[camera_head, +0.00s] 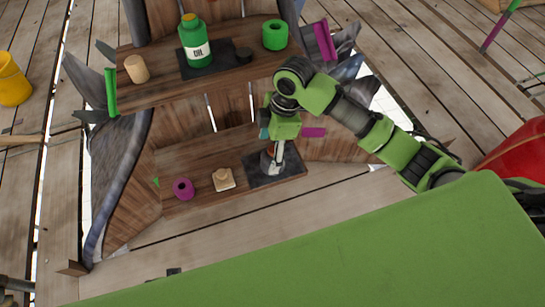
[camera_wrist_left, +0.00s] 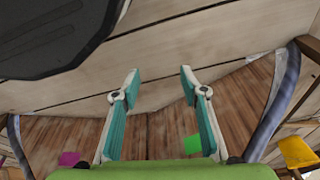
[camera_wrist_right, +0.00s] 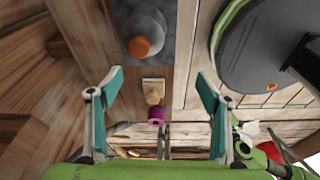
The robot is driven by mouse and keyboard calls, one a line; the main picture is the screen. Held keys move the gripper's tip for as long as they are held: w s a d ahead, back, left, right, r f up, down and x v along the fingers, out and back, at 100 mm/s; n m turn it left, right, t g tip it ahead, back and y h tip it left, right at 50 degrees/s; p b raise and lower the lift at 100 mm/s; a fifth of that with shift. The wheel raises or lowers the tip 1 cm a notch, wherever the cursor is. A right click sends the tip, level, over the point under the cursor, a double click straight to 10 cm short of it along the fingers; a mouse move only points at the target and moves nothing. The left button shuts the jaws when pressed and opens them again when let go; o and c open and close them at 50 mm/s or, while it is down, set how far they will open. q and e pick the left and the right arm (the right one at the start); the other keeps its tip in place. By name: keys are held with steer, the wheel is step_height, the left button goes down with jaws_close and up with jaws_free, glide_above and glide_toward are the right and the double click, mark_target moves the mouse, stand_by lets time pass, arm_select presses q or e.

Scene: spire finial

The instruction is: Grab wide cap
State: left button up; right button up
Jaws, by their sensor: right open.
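On the lower shelf, a grey rounded piece with an orange top (camera_wrist_right: 140,46) stands on a dark mat (camera_head: 290,163). In the head view my right gripper (camera_head: 274,160) hangs over that mat and largely hides the piece. In the right wrist view, my right gripper (camera_wrist_right: 160,84) is open and empty, with the grey piece beyond its fingertips. A small dark cap (camera_head: 243,54) lies beside the oil bottle (camera_head: 196,45) on the upper shelf. I cannot tell which is the wide cap. My left gripper (camera_wrist_left: 158,82) is open and empty in its wrist view.
A wooden block with a knob (camera_head: 223,180) and a magenta ring (camera_head: 183,188) sit left of the lower mat. The upper shelf also holds a green ring (camera_head: 275,34) and a wooden cylinder (camera_head: 137,68). A yellow bucket (camera_head: 13,80) stands far left.

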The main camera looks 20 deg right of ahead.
mark_target(273, 151)
steer(key=shift+w+d+r+n, duration=0.5)
steer(key=shift+w+d+r, duration=0.55)
steer(key=shift+d+r, duration=0.15)
steer(key=shift+w+d+r, duration=0.1)
steer(key=shift+d, duration=0.05)
steer(key=f, duration=0.2)
steer(key=f+b, duration=0.1)
steer(key=f, duration=0.2)
steer(key=a+f+b, duration=0.1)
steer(key=f, duration=0.1)
steer(key=shift+f, duration=0.35)
steer(key=shift+w+f, duration=0.15)
steer(key=shift+f, duration=0.55)
steer(key=f, duration=0.1)
steer(key=f+b, duration=0.2)
steer(key=shift+w+d+f, duration=0.15)
steer(key=shift+w+f, duration=0.15)
steer(key=shift+f, duration=0.35)
arm_select(q)
step_height(273, 151, up, 13)
steer(key=w, duration=0.2)
steer(key=shift+r+t, duration=0.2)
steer(key=shift+t, duration=0.2)
arm_select(e)
steer(key=c, duration=1.6)
